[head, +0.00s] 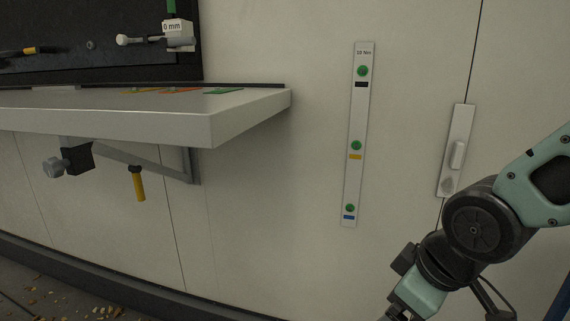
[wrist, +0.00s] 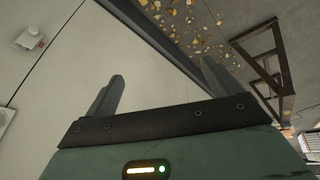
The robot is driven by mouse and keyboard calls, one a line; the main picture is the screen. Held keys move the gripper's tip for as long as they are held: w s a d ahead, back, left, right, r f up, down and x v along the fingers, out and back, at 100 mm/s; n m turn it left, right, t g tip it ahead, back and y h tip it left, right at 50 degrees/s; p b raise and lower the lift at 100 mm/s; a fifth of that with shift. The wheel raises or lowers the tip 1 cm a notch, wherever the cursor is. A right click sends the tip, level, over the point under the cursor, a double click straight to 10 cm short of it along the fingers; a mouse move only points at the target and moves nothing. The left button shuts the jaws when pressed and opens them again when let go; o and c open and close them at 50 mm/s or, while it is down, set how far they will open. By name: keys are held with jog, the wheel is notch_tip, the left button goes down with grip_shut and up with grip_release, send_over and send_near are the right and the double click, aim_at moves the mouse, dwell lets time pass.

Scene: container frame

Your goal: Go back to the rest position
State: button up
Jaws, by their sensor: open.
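My gripper (wrist: 162,85) shows in the wrist view with its two dark fingers spread wide apart. It is open, and nothing is between the fingers. Behind the fingers lie the pale wall and the floor. In the head view my arm reaches in from the right edge and bends down to the bottom edge, in front of the wall panels. The fingertips are out of sight below that picture.
A grey shelf (head: 250,117) juts from the wall at left, with a yellow-handled tool (head: 138,186) below it. A labelled strip (head: 351,180) with green buttons and a latch plate (head: 457,135) are on the wall. Leaves (wrist: 172,14) litter the floor. A dark frame (wrist: 262,60) stands at right.

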jog(key=s+a+m+g+h, duration=0.1)
jog(key=s+a+g, duration=0.25)
jog(key=s, duration=0.75)
notch_tip(320, 180, up, 16)
jog(key=s+p, duration=0.1)
jog(key=p, duration=1.4)
jog(key=shift+s, duration=0.15)
jog(key=shift+f+g, duration=0.15)
jog(key=shift+g, duration=0.1)
